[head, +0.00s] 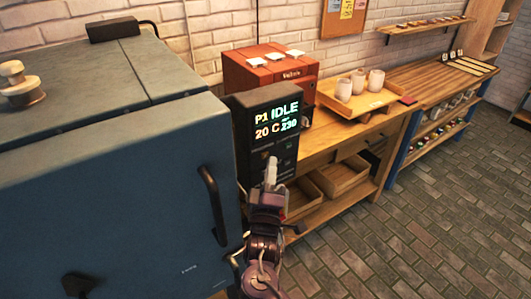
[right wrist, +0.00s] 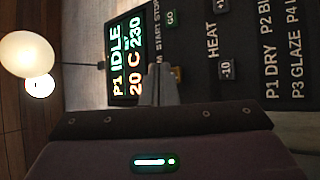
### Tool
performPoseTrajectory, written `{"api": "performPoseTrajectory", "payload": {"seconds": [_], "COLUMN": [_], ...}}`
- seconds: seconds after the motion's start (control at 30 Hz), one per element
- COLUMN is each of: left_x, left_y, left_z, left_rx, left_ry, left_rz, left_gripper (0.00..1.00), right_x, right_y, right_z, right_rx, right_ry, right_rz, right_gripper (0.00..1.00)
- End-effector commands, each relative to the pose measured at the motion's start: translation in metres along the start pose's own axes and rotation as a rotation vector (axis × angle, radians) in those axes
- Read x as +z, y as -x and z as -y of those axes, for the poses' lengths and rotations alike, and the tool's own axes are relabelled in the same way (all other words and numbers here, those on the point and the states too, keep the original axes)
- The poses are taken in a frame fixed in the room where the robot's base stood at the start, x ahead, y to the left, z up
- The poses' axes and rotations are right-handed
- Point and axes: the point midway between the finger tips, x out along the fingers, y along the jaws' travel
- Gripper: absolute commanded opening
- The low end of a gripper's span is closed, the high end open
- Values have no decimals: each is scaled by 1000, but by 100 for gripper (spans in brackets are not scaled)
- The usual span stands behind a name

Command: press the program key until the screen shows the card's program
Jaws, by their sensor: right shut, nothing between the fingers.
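The black control panel (head: 265,150) stands at the right side of the blue kiln. Its lit screen (head: 277,121) reads P1 IDLE, 20 C, set 230; the same screen (right wrist: 126,55) shows sideways in the right wrist view. My right gripper (head: 271,172) is shut and empty, its fingertips at the lower part of the panel. In the right wrist view the fingertips (right wrist: 158,82) are just below the screen, over the end of a label ending in M. A small yellowish key (right wrist: 178,74) shows partly beside them; I cannot tell whether they touch it. I cannot identify the task's card. My left gripper is out of view.
The blue kiln (head: 100,190) fills the left, with a dark handle (head: 213,200) near the panel. A red machine (head: 270,70) stands behind the panel. A wooden tray (head: 350,100) holds white cups. Papers hang on a board (head: 330,20). The floor at right is clear.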

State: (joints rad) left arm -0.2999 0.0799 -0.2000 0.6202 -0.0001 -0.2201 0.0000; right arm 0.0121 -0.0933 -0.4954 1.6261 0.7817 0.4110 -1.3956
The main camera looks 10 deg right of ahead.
Motion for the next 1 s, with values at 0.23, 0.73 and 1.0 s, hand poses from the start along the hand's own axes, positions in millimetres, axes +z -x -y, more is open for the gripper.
{"api": "performPoseTrajectory", "payload": {"seconds": [0.23,0.73,1.0], "left_x": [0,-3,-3], "left_y": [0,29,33], "left_z": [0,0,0], "left_rx": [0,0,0], "left_ry": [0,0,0], "left_rz": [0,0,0], "left_gripper": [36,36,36], "right_x": [0,20,26], "right_y": [1,28,36], "right_z": [0,-22,-26], "right_rx": [1,-2,0], "right_ry": [-1,1,0], "right_rz": [0,2,0], "right_gripper": [0,0,0]}}
